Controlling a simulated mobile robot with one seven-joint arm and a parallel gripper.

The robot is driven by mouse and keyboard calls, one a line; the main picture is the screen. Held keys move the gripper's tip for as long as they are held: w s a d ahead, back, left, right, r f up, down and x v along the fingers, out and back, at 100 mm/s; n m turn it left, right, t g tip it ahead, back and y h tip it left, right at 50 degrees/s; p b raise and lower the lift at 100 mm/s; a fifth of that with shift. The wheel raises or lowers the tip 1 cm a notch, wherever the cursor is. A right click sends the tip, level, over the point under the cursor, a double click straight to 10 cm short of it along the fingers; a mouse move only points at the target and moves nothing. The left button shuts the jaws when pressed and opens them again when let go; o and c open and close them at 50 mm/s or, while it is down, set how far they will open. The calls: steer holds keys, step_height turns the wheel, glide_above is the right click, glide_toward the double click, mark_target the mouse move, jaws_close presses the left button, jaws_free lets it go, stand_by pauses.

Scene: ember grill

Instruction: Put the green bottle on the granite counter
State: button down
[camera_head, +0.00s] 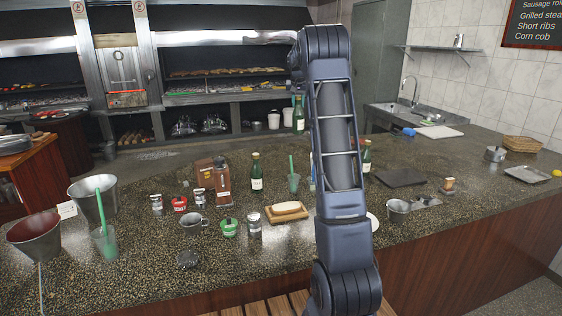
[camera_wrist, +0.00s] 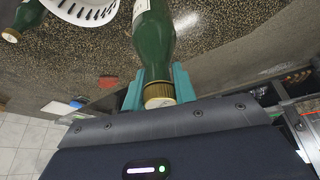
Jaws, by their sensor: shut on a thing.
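A green bottle (camera_wrist: 153,38) with a gold cap is between the teal fingers of my gripper (camera_wrist: 158,88) in the wrist view. The gripper is shut on it near its neck.
A white slotted container (camera_wrist: 88,10) and another green bottle (camera_wrist: 22,18) are beside the held bottle in the wrist view. Cups, jars and a wooden board (camera_head: 286,217) crowd the counter's left and middle.

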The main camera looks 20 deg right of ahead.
steer(key=w+a+f+n+y, duration=0.15)
steer(key=w+a, duration=0.35)
steer(key=a, duration=0.9)
steer(key=w+a+n, duration=0.3)
steer(key=w+a, duration=0.1)
steer(key=a, duration=1)
step_height(320, 180, down, 19)
steer(key=shift+d, duration=0.15)
steer(key=shift+f+m, duration=0.25)
steer(key=c, duration=1.1)
jaws_free()
